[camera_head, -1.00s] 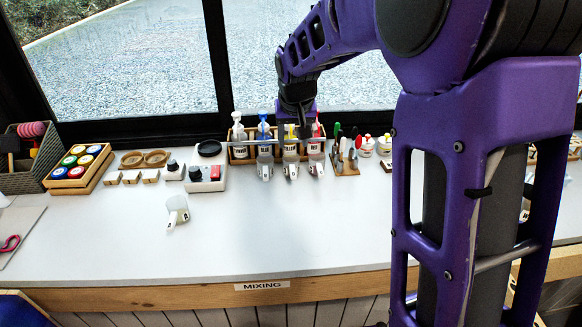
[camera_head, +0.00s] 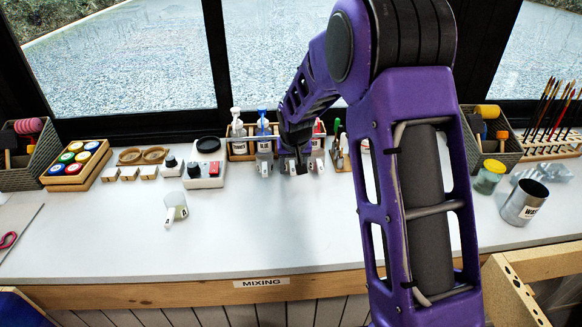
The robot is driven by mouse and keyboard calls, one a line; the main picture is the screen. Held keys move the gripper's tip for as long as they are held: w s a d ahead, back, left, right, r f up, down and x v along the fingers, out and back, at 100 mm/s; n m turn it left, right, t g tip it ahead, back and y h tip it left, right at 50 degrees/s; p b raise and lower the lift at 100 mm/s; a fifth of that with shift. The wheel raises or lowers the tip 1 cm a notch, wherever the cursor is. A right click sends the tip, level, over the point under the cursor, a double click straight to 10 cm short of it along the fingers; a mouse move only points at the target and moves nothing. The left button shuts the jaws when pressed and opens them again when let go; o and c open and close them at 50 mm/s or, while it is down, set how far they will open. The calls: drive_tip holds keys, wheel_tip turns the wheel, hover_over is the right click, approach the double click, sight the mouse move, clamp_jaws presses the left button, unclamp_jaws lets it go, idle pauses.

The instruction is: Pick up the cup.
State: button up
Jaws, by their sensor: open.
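More small white cups or scoops are in a row in front of the bottle rack; the left one (camera_head: 264,167) and the right one (camera_head: 317,163) show on either side of my gripper. My gripper (camera_head: 297,167) is open and points down at the middle of this row. It hides most of the middle cup, and I cannot tell whether it touches it.
The bottle rack (camera_head: 238,156) stands close behind my gripper. A small scale (camera_head: 205,180) is to its left, with a paint-jar tray (camera_head: 70,183) further left. A metal can (camera_head: 521,204) and a glass jar (camera_head: 489,176) stand right. The front middle worktop (camera_head: 260,230) is clear.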

drive_tip(key=shift+f, duration=0.15)
clamp_jaws()
idle(0.6)
